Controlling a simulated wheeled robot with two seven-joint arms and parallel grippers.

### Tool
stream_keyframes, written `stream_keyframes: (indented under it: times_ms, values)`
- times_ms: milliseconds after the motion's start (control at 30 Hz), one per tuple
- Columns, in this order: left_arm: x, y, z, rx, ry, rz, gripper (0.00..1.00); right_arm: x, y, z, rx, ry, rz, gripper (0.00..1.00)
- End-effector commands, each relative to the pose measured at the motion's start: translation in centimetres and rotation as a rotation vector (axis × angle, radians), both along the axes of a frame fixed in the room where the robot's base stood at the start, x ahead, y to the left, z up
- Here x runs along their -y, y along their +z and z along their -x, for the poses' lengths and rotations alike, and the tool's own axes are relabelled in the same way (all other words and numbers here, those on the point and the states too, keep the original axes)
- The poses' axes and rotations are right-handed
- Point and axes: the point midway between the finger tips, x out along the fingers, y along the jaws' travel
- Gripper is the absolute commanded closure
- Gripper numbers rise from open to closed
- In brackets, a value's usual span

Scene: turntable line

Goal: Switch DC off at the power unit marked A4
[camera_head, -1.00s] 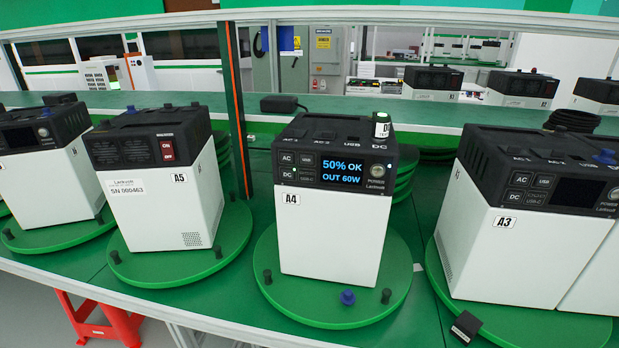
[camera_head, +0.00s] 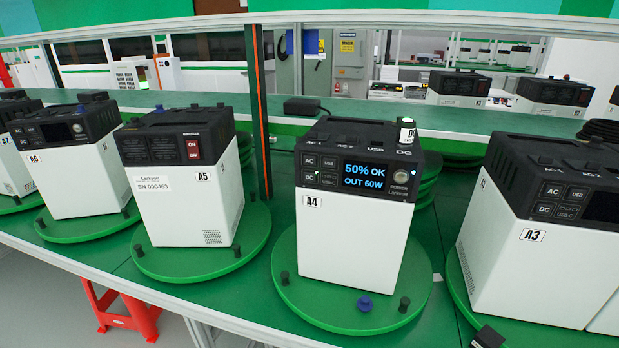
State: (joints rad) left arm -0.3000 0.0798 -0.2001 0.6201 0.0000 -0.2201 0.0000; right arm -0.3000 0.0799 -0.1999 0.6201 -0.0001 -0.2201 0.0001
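The power unit marked A4 (camera_head: 350,236) stands upright on a green turntable (camera_head: 300,296) in the middle of the head view. Its black front panel holds AC, DC, USB and USB-C buttons, a POWER button and a lit screen (camera_head: 364,177) reading "50% OK OUT 60W". The DC button (camera_head: 308,177) is at the lower left of the panel, with a small green light beside it. A small white and dark cylinder (camera_head: 406,133) stands on top at the DC port.
Unit A5 (camera_head: 190,196) stands on its turntable to the left, with A6 (camera_head: 85,178) beyond it. Unit A3 (camera_head: 525,245) is at the right. An upright post (camera_head: 259,110) rises behind, between A5 and A4. A blue knob (camera_head: 365,303) sits on A4's turntable.

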Motion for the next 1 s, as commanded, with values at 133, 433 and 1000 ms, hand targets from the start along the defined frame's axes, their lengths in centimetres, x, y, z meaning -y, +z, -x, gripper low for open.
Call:
stream_keyframes:
  times_ms: [133,433,1000]
  values:
    - [0.00,0.00,0.00,0.000,0.000,0.000,0.75,0.00,0.00,0.00,0.000,0.000,0.000,1.00]
    - [0.00,0.00,0.00,0.000,0.000,0.000,1.00,0.01,0.00,0.01,0.000,0.000,0.000,1.00]
    - [0.00,0.00,0.00,0.000,0.000,0.000,1.00,0.00,0.00,0.01,0.000,0.000,0.000,1.00]
